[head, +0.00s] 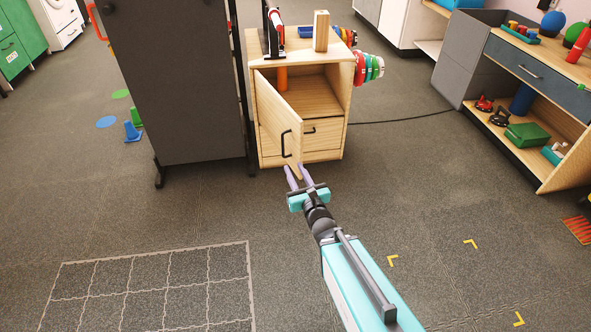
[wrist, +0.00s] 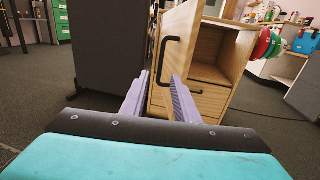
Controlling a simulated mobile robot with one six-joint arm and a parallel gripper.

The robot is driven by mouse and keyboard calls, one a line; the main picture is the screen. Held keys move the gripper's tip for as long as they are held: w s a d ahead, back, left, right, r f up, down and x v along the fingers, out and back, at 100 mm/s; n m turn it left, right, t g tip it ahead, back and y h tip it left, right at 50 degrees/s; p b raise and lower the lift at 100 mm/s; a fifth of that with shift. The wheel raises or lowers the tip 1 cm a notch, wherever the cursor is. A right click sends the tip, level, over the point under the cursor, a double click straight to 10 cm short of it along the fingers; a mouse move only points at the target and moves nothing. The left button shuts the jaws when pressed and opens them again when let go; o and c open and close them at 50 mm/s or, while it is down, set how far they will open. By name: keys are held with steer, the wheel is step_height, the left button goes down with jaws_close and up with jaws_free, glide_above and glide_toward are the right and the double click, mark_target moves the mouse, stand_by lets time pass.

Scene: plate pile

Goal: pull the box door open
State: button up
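The wooden box door (head: 275,122) stands partly open, swung out toward me from the left side of the wooden box (head: 321,130). It carries a black bar handle (head: 286,144), which also shows in the wrist view (wrist: 164,62). My gripper (head: 295,169) is at the door's free lower edge, below the handle. Its two lilac fingers are spread, and in the wrist view (wrist: 159,76) the door shows between and beyond them. I cannot tell whether either finger touches the door. The handle is not between the fingers.
A dark grey partition (head: 175,85) stands close at the box's left. Small items, including a wooden block (head: 321,31), sit on top, and coloured discs (head: 368,68) hang on its right side. A desk (head: 520,90) stands at the right. The floor in front is clear.

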steer(key=shift+c, duration=0.3)
steer(key=shift+f, duration=0.1)
jaws_close()
steer(key=s+a+f+n+g+y, duration=0.1)
steer(key=s+f+n+g+y, duration=0.2)
steer(key=s+f+n+g, duration=1.4)
steer(key=s+d+f+n+g+h, duration=0.2)
steer(key=s+d+f+n+h, duration=0.3)
steer(key=s+d+f+n, duration=0.2)
steer(key=s+d+f+n+g+h, duration=0.2)
steer(key=s+d+f+n+h, duration=0.3)
steer(key=s+d+f, duration=0.6)
steer(key=s+d+n, duration=0.2)
steer(key=s+d, duration=0.3)
steer(key=s, duration=0.1)
steer(key=shift+d+f, duration=0.25)
steer(key=shift+f, duration=0.05)
